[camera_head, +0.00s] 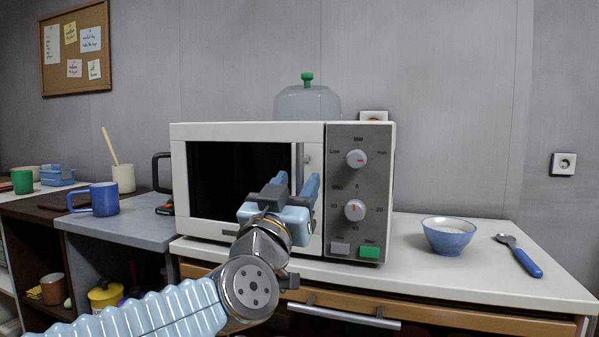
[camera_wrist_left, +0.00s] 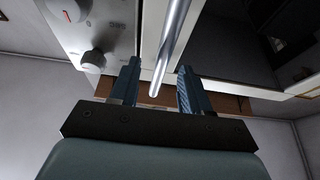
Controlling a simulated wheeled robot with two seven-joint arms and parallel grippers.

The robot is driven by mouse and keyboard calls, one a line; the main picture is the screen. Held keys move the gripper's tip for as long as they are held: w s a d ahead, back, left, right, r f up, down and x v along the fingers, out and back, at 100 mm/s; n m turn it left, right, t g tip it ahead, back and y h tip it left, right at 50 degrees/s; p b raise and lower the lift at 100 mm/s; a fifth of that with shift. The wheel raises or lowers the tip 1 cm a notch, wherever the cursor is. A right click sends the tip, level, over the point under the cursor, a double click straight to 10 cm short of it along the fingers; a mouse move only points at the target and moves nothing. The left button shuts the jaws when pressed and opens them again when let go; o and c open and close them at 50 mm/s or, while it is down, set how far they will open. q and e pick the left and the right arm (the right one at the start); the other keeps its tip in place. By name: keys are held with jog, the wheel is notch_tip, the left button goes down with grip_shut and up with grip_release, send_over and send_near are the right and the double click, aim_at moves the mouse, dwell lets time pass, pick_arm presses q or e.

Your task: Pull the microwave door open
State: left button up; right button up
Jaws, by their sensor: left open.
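The white microwave (camera_head: 250,131) stands on the counter, and its dark-windowed door (camera_head: 225,165) looks closed. A vertical silver door handle (camera_head: 299,160) runs near the door's right edge; its lower part is hidden behind my gripper. My left gripper (camera_head: 297,182) is open in front of the handle. In the left wrist view the handle (camera_wrist_left: 173,45) passes between the two open fingers of the left gripper (camera_wrist_left: 157,75), with a gap on each side. Whether the fingers reach fully around it is hard to tell. My right gripper is not in view.
A control panel with two knobs (camera_head: 356,159) sits right of the door. A glass dome with a green knob (camera_head: 307,102) shows above the microwave. A blue bowl (camera_head: 450,236) and a blue-handled spoon (camera_head: 525,262) lie right. A blue mug (camera_head: 104,199) stands left.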

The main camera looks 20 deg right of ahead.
pick_arm(q)
jog(key=shift+x, duration=1.25)
grip_shut()
